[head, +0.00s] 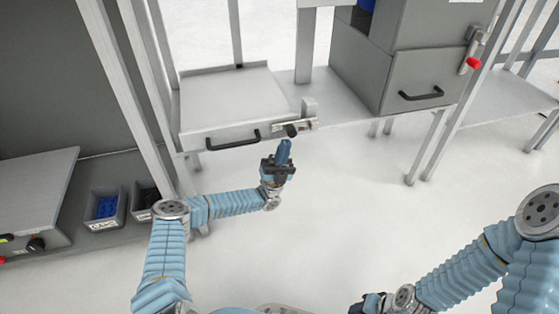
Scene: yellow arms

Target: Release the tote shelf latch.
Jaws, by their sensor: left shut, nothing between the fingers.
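The tote shelf (232,104) is a pale, shallow tray-like unit with a black handle (233,141) on its front. A metal latch (307,124) with a dark knob (291,131) sits at its front right corner. My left gripper (285,147) is shut and empty, just in front of and below the latch knob in the picture. I cannot tell whether its fingertips touch the knob. My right gripper (367,304) is at the bottom edge, partly cut off, far from the latch. Its fingers are not clear.
A grey drawer cabinet (416,80) stands at the right, with a red-knobbed latch (473,63). Metal posts (155,90) rise left of the shelf. Small grey bins (104,218) sit at lower left. The floor (350,200) between my arms is clear.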

